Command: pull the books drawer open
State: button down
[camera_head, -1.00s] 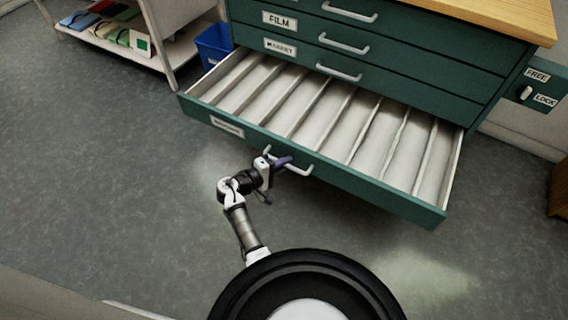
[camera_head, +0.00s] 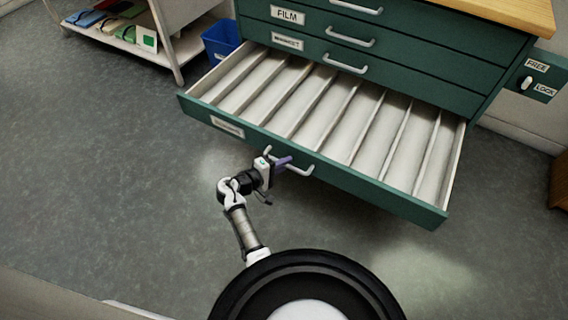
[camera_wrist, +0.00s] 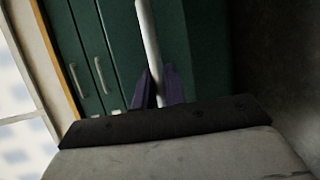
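The green flat-file cabinet (camera_head: 420,75) has one wide drawer pulled far out. Its floor (camera_head: 310,115) is pale, with several dividers, and it looks empty. The small label (camera_head: 228,127) on that drawer's front is too blurred to read. My gripper (camera_head: 286,162) is at the drawer's white handle (camera_head: 305,172), at its left part. In the wrist view the purple fingers (camera_wrist: 159,88) are on both sides of the pale handle bar (camera_wrist: 149,45), closed on it.
Shut drawers sit above, one labelled FILM (camera_head: 287,16). A blue bin (camera_head: 221,40) and a low shelf (camera_head: 150,50) with coloured items stand at left. A FREE/LOCK switch panel (camera_head: 527,82) is on the right wall. The grey floor around the arm is clear.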

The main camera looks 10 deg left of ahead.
jog(key=c, duration=1.5)
grip_release()
jog(key=shift+o, duration=0.2)
jog(key=p+v, duration=0.2)
jog(key=v, duration=1.1)
jog(key=shift+s+a+p, duration=0.25)
jog(key=shift+a+p, duration=0.05)
jog(key=shift+p, duration=0.05)
jog(key=shift+r, duration=0.15)
